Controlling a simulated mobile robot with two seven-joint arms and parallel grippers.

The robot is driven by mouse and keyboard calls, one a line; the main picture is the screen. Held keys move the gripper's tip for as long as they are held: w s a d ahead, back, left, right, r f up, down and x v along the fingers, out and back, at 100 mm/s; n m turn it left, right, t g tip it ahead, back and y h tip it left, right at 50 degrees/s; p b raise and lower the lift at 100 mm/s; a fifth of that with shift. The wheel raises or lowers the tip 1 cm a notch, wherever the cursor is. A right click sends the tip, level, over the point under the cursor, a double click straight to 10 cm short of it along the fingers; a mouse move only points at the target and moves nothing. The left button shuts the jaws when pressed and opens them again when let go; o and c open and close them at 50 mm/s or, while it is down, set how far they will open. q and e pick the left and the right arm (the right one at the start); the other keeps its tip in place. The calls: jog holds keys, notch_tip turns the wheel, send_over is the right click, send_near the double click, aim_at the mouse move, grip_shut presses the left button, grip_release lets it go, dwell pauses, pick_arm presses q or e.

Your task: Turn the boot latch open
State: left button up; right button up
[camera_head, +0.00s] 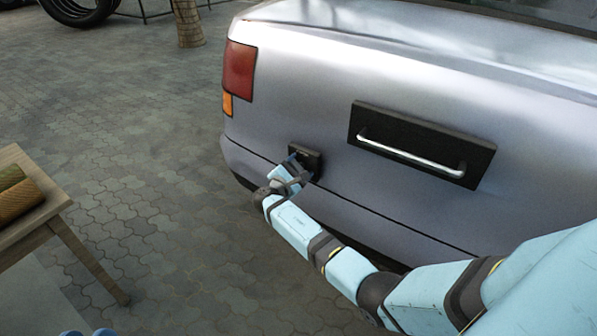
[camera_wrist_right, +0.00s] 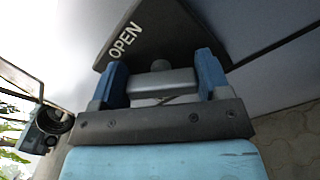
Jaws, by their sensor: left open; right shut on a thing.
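The boot latch is a small grey turn handle (camera_wrist_right: 160,82) on a dark plate (camera_wrist_right: 165,35) marked OPEN, and that plate also shows in the head view (camera_head: 309,158), low on the rear of the silver car. My right gripper (camera_head: 294,164) is at the latch. In the right wrist view its blue fingers (camera_wrist_right: 163,72) are shut on the handle, one on each side. The handle lies level across the picture there; the OPEN lettering is tilted. My left gripper (camera_head: 89,332) shows only as two blue tips, apart and empty, at the bottom left edge of the head view.
The car's boot lid (camera_head: 430,80) has a dark panel with a chrome bar handle (camera_head: 412,152) right of the latch. A wooden table (camera_head: 45,232) with brown rolls (camera_head: 17,200) stands at the left. Open paving (camera_head: 140,150) lies between table and car.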

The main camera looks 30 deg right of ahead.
jog(key=m+b, duration=0.1)
jog(key=m, duration=0.1)
jog(key=m+b, duration=0.2)
jog(key=m, duration=0.1)
jog(key=m+b, duration=0.2)
jog(key=m, duration=0.1)
jog(key=shift+s+d+f, duration=0.1)
jog(key=shift+f, duration=0.25)
jog(key=shift+m+b, duration=0.65)
jog(key=shift+m, duration=0.05)
pick_arm(q)
notch_tip(320, 180, down, 10)
jog(key=w+m+g, duration=0.1)
jog(key=g, duration=0.2)
jog(key=shift+d+b, duration=0.15)
jog(key=shift+b, duration=0.25)
pick_arm(e)
jog(key=shift+m, duration=0.5)
pick_arm(q)
jog(key=shift+w+r+m, duration=0.1)
jog(key=shift+r+m, duration=0.05)
jog(key=shift+m, duration=0.15)
pick_arm(e)
jog(key=shift+r+m, duration=0.15)
jog(key=shift+m, duration=0.15)
jog(key=o, duration=0.9)
